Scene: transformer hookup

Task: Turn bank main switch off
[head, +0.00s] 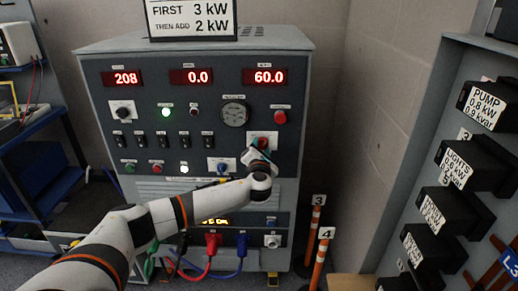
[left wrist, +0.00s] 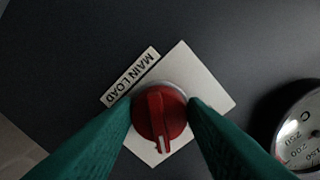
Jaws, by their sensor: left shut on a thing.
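The main load switch is a red rotary knob (left wrist: 160,113) on a pale square plate (left wrist: 215,88), beside a label (left wrist: 130,78) reading MAIN LOAD. In the head view the red knob (head: 263,141) sits at the right of the grey cabinet's front panel. My left gripper (head: 259,150) reaches it from below. Its two green fingers (left wrist: 161,108) are shut on the knob, one on each side. The knob's white pointer mark points toward the lower edge of the wrist view. My right gripper is not in view.
The cabinet's displays (head: 126,78) read 208, 0.0 and 60.0. A round gauge (head: 235,113) and a red button (head: 280,117) are near the knob. Labelled black load boxes (head: 475,165) stand at the right. Orange posts (head: 318,262) stand on the floor beside the cabinet.

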